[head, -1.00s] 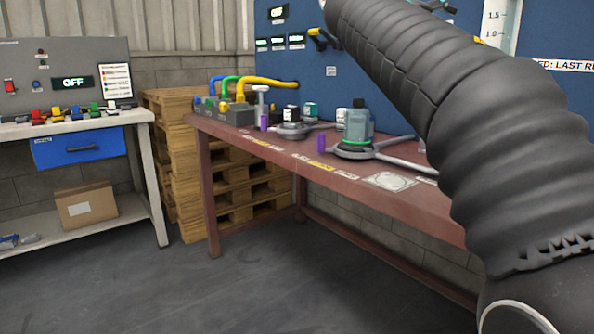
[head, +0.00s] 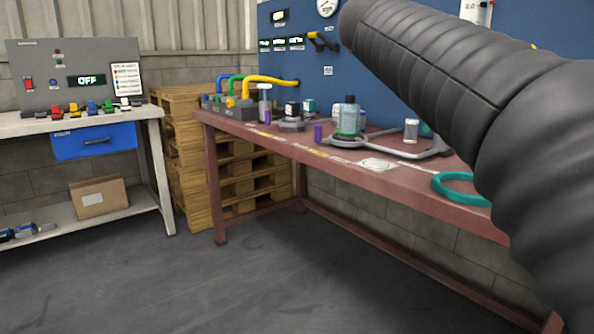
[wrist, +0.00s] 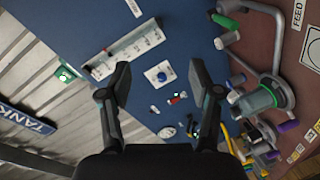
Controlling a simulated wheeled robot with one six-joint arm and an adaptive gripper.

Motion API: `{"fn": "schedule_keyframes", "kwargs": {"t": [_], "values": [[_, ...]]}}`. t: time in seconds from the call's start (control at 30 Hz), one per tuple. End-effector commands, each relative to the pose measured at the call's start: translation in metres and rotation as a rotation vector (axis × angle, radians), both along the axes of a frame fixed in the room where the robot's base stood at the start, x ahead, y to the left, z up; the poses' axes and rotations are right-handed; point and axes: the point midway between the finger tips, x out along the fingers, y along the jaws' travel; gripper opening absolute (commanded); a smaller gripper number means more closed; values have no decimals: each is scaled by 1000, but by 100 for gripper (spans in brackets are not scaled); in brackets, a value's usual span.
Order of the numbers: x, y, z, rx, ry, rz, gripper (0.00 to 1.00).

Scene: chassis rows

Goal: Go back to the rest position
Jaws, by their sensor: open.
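My gripper (wrist: 158,92) shows in the wrist view with its two dark fingers spread wide and nothing between them. Behind it is the blue wall panel (wrist: 175,50) with small fittings. In the head view my arm crosses the right side, and my gripper is out of that frame. The red-brown bench (head: 400,185) stands below and to the left of my arm. It bears a grey-green bottle (head: 349,116) in a grey holder, purple pieces (head: 318,133) and a white-capped jar (head: 411,130).
A teal ring (head: 460,189) lies at the bench's front edge, partly hidden by my arm. Coloured hoses (head: 270,81) arch at the bench's far end. Wooden pallets (head: 190,150) stand beside it. A white bench (head: 85,122) with a blue drawer (head: 94,142) is at left. The floor between is clear.

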Motion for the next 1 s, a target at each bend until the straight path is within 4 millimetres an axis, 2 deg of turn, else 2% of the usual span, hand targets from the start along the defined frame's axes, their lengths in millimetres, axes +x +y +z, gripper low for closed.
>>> {"fn": "schedule_keyframes", "kwargs": {"t": [0.17, 0.27, 0.47, 0.7, 0.8, 0.9, 1.0], "values": [[-22, -1, -35, 107, 63, 35, 64], [-41, 1, -64, 195, 109, 60, 64], [-102, 16, -150, 450, 216, 104, 64], [-188, 50, -256, 789, 308, 109, 64], [-222, 66, -294, 922, 329, 97, 64], [-248, 80, -325, 1029, 340, 81, 64], [-264, 89, -344, 1099, 344, 68, 64]]}}
